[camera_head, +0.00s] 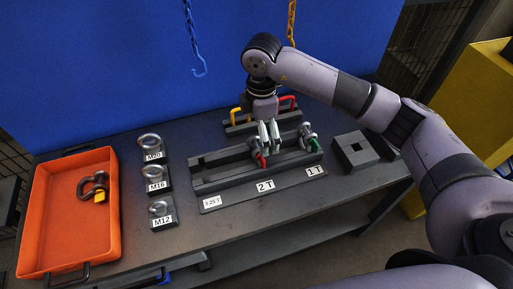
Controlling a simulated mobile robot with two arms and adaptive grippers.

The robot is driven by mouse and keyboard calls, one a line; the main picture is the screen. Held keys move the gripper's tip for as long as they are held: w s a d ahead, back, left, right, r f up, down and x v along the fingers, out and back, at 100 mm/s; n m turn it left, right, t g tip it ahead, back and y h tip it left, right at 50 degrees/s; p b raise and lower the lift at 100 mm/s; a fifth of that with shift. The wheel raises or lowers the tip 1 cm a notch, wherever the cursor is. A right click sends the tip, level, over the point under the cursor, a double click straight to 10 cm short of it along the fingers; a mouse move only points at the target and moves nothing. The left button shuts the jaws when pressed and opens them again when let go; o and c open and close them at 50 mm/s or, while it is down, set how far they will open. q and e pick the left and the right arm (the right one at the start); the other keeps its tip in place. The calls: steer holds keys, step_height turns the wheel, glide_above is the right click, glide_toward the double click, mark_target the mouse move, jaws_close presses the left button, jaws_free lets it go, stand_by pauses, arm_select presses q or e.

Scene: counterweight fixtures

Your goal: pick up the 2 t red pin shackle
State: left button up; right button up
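The red pin shackle (259,159) sits in the grey slotted rack (216,180), behind the label "2 T". Its red pin faces the front, and my gripper partly hides its grey body. My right gripper (269,134) comes down from above, close beside the shackle's upper right. Its two pale fingers show a narrow gap between them, and I see nothing held there. Whether a finger touches the shackle is unclear. My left gripper is not in view.
A green pin shackle (314,145) stands close by on the right, at "1 T". Yellow (236,114) and red (288,98) bows stand behind. Eye bolts (154,172) and an orange tray (112,228) with a yellow-pin shackle (99,196) are left. A grey block (340,148) is right. Chains hang behind.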

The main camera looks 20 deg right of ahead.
mark_target(258, 147)
steer(key=shift+f, duration=0.75)
steer(key=f+p, duration=0.2)
steer(key=f, duration=0.1)
steer(key=f+p, duration=0.1)
steer(key=shift+a+f, duration=0.25)
steer(key=shift+f, duration=0.45)
steer(key=shift+c, duration=0.4)
steer(key=c, duration=1.3)
steer(key=shift+r, duration=0.1)
steer(key=shift+c, duration=0.4)
steer(key=shift+w, duration=0.1)
